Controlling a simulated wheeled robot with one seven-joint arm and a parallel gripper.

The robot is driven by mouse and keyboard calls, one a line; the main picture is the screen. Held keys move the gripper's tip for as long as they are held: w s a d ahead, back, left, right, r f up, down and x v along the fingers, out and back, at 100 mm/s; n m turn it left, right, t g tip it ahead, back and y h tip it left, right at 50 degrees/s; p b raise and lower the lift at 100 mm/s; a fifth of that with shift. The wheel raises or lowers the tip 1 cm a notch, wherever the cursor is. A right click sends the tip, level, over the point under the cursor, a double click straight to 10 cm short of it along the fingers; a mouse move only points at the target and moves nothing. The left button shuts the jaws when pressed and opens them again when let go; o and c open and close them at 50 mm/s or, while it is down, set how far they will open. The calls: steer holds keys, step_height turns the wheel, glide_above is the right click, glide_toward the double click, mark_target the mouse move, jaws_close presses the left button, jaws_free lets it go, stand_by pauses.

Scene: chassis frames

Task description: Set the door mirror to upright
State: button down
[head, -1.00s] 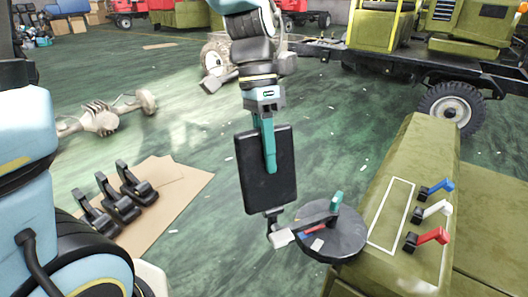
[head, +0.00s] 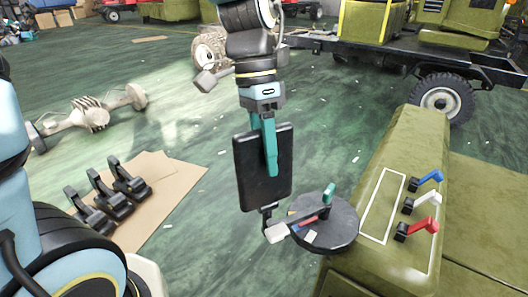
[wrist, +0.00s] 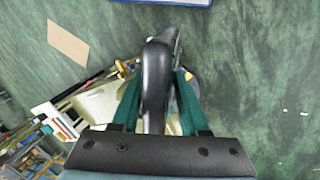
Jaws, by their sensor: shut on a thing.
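The door mirror (head: 249,180) is a black rectangular panel in the middle of the head view. It stands close to upright, with a slight lean in the picture. Its foot joins a short arm with a pale block (head: 277,233) beside a dark round disc (head: 340,232). My gripper (head: 270,165) comes down from above and is shut on the mirror, one teal finger lying over the near face. In the wrist view the mirror (wrist: 157,75) shows edge-on as a dark curved body between both teal fingers.
An olive bench (head: 410,150) at the right carries blue (head: 430,178), white (head: 428,199) and red (head: 424,226) levers and a white outline. Black pedal-like parts (head: 131,185) lie on cardboard (head: 165,195) at the left. The green floor behind is mostly clear.

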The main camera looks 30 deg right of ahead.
steer(key=shift+s+a+f, duration=0.1)
steer(key=shift+s+f, duration=0.15)
steer(key=shift+s, duration=0.05)
steer(key=c, duration=0.7)
jaws_free()
steer(key=shift+w+r, duration=0.1)
steer(key=b+v, duration=0.1)
steer(key=v, duration=0.9)
steer(key=shift+w+d+r, duration=0.15)
steer(key=shift+d+r, duration=0.05)
steer(key=shift+r, duration=0.15)
